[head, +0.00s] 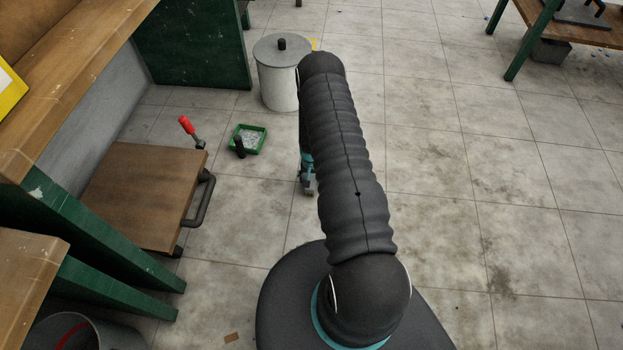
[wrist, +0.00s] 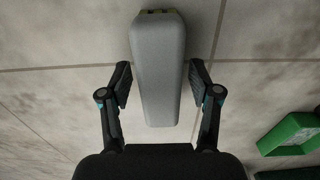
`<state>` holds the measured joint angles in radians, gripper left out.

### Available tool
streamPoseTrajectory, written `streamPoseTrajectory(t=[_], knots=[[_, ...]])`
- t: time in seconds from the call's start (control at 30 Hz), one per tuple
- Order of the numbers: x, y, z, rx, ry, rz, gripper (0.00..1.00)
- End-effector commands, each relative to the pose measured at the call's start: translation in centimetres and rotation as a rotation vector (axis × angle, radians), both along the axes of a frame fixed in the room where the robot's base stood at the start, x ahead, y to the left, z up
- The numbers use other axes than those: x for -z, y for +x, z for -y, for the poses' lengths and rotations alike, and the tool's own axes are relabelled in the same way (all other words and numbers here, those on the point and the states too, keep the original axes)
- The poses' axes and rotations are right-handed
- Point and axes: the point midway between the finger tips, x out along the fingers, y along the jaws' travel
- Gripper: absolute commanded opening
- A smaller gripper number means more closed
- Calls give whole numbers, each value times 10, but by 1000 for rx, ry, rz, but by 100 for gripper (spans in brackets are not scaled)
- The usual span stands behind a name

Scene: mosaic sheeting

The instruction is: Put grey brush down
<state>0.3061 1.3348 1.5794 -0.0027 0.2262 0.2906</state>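The grey brush (wrist: 158,65) shows in the wrist view as a long pale grey block, with a dark and yellowish end at the top edge. It lies between the two fingers of my gripper (wrist: 158,82). A narrow gap shows on each side, so the fingers look open and apart from it. Whether the brush rests on the floor cannot be told for sure. In the head view my gripper (head: 307,183) is low over the floor, partly hidden behind my arm. The brush cannot be made out there.
A green tray (head: 262,129) with grey bits and a black upright piece is on the floor left of my gripper; its edge also shows in the wrist view (wrist: 292,133). A lidded bin (head: 277,88) stands behind. A wooden platform trolley (head: 140,195) is left. Floor at right is clear.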

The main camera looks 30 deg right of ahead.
Motion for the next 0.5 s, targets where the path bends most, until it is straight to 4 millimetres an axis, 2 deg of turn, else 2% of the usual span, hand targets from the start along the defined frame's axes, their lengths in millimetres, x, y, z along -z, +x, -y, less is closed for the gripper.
streamPoseTrajectory(t=[0.33, 0.5], knots=[[-4, 0, 0, 0, 0, 0, 66], [-21, 1, 0, 0, 0, 2, 66]])
